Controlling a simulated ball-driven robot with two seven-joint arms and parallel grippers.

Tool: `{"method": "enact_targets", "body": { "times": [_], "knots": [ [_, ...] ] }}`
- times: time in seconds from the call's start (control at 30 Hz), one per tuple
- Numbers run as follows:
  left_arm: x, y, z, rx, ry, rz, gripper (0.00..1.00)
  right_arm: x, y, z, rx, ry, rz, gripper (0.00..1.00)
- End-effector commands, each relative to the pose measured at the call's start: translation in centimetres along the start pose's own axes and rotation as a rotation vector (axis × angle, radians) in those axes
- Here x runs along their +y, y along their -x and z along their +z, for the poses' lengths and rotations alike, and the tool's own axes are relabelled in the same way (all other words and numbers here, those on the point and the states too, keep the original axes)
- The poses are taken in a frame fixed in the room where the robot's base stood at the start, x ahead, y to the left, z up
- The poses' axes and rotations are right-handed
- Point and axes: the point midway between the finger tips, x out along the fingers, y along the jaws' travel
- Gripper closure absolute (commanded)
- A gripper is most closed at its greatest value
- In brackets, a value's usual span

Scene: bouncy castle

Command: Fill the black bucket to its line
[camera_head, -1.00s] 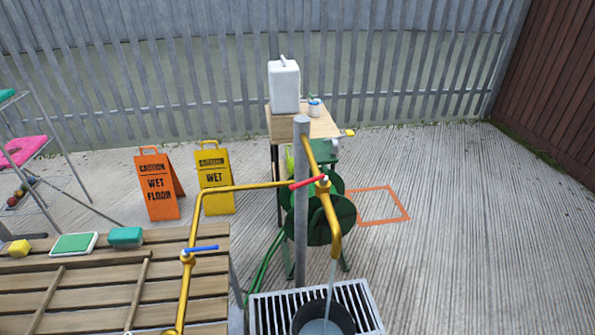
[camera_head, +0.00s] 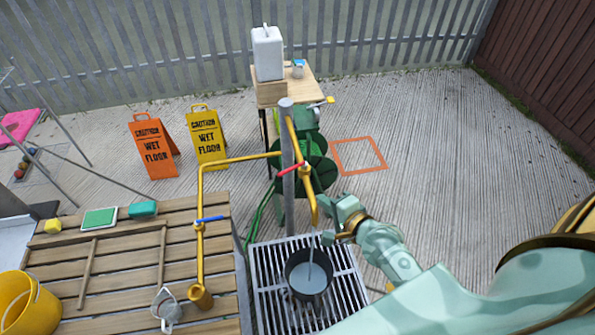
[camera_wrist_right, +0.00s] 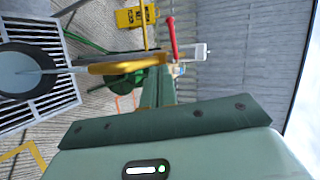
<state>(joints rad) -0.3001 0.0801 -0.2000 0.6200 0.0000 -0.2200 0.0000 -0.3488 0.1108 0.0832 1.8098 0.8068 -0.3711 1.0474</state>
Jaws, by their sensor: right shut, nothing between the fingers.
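The black bucket (camera_head: 290,268) stands upright on the drain grate, with grey-blue water inside; I cannot make out its line. A thin stream runs into it from the yellow pipe's spout (camera_head: 314,214). The red tap handle (camera_head: 293,168) is on that pipe by the grey post. My right gripper (camera_head: 328,223) is shut and empty, just right of the spout and above the bucket's back right rim. The right wrist view shows the bucket (camera_wrist_right: 30,72), the spout (camera_wrist_right: 105,67) and the red handle (camera_wrist_right: 172,40). My left gripper is out of view.
A blue-handled tap (camera_head: 209,219) and a metal jug (camera_head: 166,308) are at the wooden bench (camera_head: 120,270). A yellow bucket (camera_head: 28,305) is at bottom left. The grate (camera_head: 268,300) surrounds the black bucket. A green hose reel (camera_head: 312,160) stands behind the post.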

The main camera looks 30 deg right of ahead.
Motion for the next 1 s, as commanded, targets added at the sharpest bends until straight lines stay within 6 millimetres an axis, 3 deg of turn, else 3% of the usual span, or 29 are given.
{"method": "enact_targets", "body": {
  "times": [0.5, 0.73, 1.0],
  "knots": [
    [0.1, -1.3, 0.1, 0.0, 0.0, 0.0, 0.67, -0.2, -10.1, 0.0, 0.0, 0.007, 0.0, 1.0],
    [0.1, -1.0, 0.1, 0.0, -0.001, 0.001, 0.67, -1.8, -12.3, 0.1, 0.0, 0.006, 0.001, 1.0],
    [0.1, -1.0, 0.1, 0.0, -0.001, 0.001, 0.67, -2.1, -12.8, 0.1, 0.0, 0.007, 0.002, 1.0]
  ]
}}
